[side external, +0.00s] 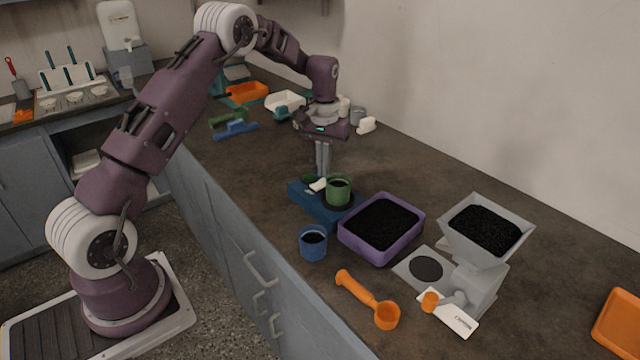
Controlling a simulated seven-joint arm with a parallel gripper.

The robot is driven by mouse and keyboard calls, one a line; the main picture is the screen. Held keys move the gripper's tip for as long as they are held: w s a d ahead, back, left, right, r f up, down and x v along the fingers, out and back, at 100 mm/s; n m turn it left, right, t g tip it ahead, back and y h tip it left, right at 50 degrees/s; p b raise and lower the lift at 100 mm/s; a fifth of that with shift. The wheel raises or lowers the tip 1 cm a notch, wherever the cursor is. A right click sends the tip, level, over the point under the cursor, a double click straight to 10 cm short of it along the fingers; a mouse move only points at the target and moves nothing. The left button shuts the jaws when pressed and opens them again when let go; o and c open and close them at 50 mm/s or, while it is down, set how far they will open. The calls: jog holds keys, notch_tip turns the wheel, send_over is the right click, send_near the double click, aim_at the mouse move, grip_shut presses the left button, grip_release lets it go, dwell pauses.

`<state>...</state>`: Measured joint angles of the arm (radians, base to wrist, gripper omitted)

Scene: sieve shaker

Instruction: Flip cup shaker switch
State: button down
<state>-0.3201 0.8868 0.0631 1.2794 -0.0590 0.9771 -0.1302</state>
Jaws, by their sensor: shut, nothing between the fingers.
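The cup shaker (313,207) is a blue base on the counter, with a green cup (338,193) of dark contents standing on its right part. A small white piece that looks like the switch (318,184) sits on top of the base, left of the cup. Another small green part shows behind it. My gripper (323,173) points straight down, shut and empty, with its fingertips just above or behind the white piece. I cannot tell whether they touch it, or which way the switch is set.
A blue cup (313,243) and a purple tray (345,238) of dark grains stand in front of the shaker. An orange scoop (357,289) and a grey hopper machine (484,285) are nearer the camera. Green and blue tools (237,130) lie behind.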

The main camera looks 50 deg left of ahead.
aim_at(324, 181)
jog(key=shift+f, duration=0.95)
dwell(0.6)
jog(key=shift+r, duration=3.55)
